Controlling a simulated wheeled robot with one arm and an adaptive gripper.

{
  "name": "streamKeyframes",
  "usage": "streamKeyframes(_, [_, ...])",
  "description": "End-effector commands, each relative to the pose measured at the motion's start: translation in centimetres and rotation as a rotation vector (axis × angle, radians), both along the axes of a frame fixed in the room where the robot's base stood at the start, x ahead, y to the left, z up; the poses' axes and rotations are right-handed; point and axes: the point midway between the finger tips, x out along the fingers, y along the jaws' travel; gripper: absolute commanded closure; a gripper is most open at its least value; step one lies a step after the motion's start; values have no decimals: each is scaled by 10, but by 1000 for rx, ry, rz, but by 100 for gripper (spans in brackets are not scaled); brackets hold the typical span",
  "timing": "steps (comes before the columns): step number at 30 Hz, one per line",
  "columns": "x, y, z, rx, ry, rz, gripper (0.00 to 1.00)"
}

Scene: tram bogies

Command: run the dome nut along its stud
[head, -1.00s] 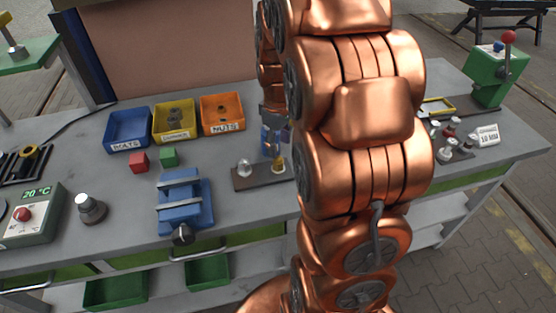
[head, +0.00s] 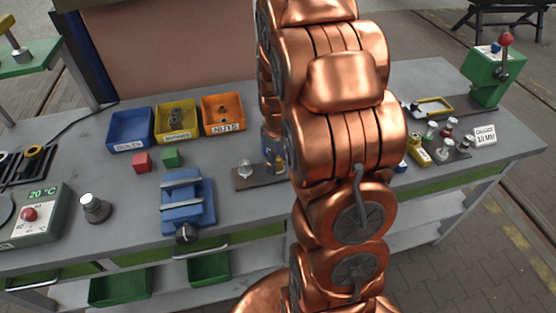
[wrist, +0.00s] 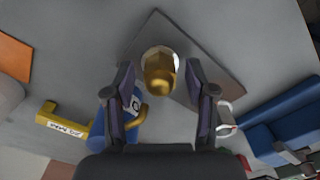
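The brass dome nut (wrist: 160,82) is seen from above in the wrist view, over a pale round collar on a dark plate (wrist: 205,75). My gripper (wrist: 160,76) is open, one finger on each side of the nut with a visible gap to both. The stud under the nut is hidden from above. In the head view the plate (head: 250,184) lies on the bench, with a brass piece (head: 281,163) near its right end, partly covered by my arm, and a shiny silver dome (head: 245,170) at its left end.
A blue vise (head: 187,203) stands left of the plate. Yellow (head: 177,136), orange (head: 223,127) and blue (head: 130,130) bins stand behind. A yellow labelled piece (wrist: 62,122) and a blue item (wrist: 112,125) lie near the gripper in the wrist view.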

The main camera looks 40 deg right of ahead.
Motion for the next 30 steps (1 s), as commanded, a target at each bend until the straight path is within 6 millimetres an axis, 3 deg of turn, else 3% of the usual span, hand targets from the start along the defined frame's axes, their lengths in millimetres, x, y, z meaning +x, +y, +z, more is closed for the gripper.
streamKeyframes(2, [0, 0, 0, 0, 0, 0, 54])
streamKeyframes(15, [0, 0, 0, 0, 0, 0, 100])
streamKeyframes(30, [0, 0, -4, -1, 1, -119, 100])
